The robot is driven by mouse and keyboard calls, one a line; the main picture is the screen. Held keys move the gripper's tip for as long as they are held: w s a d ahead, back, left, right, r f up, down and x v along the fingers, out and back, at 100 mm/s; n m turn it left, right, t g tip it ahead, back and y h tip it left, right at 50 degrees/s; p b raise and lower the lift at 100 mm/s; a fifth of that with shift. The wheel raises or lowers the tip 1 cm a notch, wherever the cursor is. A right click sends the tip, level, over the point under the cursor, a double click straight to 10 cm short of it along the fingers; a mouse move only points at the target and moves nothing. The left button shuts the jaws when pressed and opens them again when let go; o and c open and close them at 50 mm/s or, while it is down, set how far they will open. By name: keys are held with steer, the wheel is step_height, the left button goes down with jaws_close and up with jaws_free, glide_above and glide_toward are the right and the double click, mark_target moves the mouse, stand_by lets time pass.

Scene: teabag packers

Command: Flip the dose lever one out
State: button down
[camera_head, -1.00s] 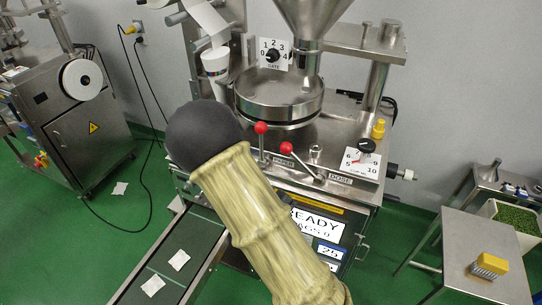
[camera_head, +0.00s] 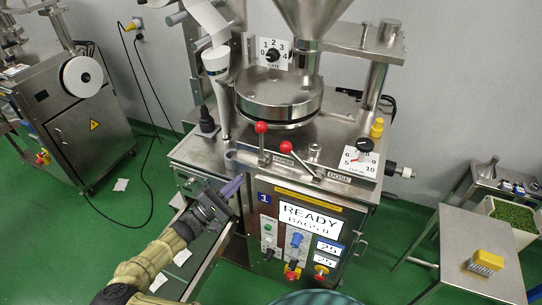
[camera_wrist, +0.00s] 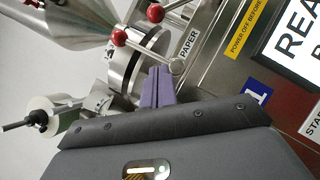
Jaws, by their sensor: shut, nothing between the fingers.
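The dose lever is a metal rod with a red ball (camera_head: 286,147) beside the DOSE label on the machine top; it leans up and to the left. Its red ball also appears near the top of the wrist view (camera_wrist: 155,12). A second red-ball lever (camera_head: 261,127), by the PAPER label, stands nearly upright to its left; in the wrist view its ball (camera_wrist: 120,36) is nearer the fingers. My gripper (camera_head: 232,186) is shut and empty, in front of the machine, below and left of both levers. Its purple fingers (camera_wrist: 158,86) point toward the machine top.
The READY screen (camera_head: 310,217) and a button panel are on the machine front, right of my gripper. A steel hopper and round drum (camera_head: 279,92) stand behind the levers. The dial plate (camera_head: 359,162) is to their right. A conveyor runs below my arm.

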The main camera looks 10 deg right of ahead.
steer(key=shift+d, duration=0.15)
steer(key=s+r+p+x, duration=0.1)
steer(key=s+p+x, duration=0.1)
steer(key=p+x, duration=0.5)
steer(key=x, duration=0.6)
steer(key=shift+s+d, duration=0.25)
steer(key=shift+r, duration=0.25)
